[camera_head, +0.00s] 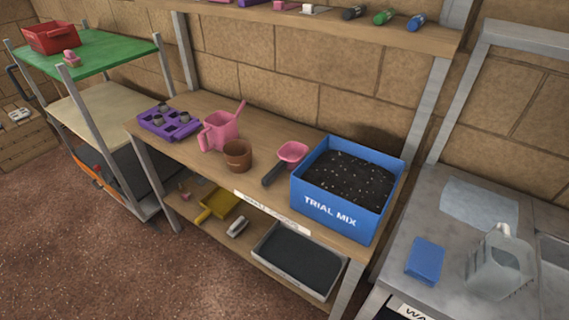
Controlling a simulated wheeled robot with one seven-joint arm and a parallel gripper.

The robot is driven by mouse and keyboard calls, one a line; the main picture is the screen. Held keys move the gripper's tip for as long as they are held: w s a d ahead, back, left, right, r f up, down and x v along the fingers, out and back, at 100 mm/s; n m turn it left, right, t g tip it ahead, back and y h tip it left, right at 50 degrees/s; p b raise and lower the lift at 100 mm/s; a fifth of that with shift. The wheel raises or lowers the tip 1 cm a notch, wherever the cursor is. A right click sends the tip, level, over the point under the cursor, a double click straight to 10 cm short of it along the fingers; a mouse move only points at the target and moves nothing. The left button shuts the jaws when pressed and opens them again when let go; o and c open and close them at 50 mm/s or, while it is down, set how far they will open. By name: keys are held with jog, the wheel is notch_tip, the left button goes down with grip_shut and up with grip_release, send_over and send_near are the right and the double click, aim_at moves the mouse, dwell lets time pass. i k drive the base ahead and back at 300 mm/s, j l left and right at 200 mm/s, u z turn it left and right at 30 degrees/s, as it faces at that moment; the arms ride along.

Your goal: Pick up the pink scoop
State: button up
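The pink scoop (291,152) lies on the wooden workbench (200,105). Its pink bowl is toward the back right, and its dark handle (273,174) points toward the bench's front edge. It is just left of the blue box of soil marked "TRIAL MIX" (331,211); a small gap or light contact between them cannot be told. A brown pot (238,155) stands to its left. My gripper is not in view.
A pink watering can (219,131) and a purple tray (168,122) with small pots stand further left on the bench. An upper shelf (330,25) runs above the back. A grey sink counter (440,225) with a blue sponge (425,261) and clear jug (500,265) is at right. Open floor (80,240) lies at front left.

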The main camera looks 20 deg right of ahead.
aim_at(290, 154)
jog(key=i+j+z, duration=0.1)
jog(key=j, duration=0.35)
jog(key=i+j, duration=0.25)
jog(key=j, duration=0.2)
jog(key=i+j+z, duration=0.15)
jog(key=j, duration=0.3)
jog(key=i+j+z, duration=0.1)
jog(key=j, duration=0.35)
jog(key=i+j+z, duration=0.1)
jog(key=j, duration=0.35)
jog(key=i+j, duration=0.15)
jog(key=j, duration=0.35)
jog(key=i+l+z, duration=0.1)
jog(key=i+l, duration=0.05)
jog(key=i, duration=0.05)
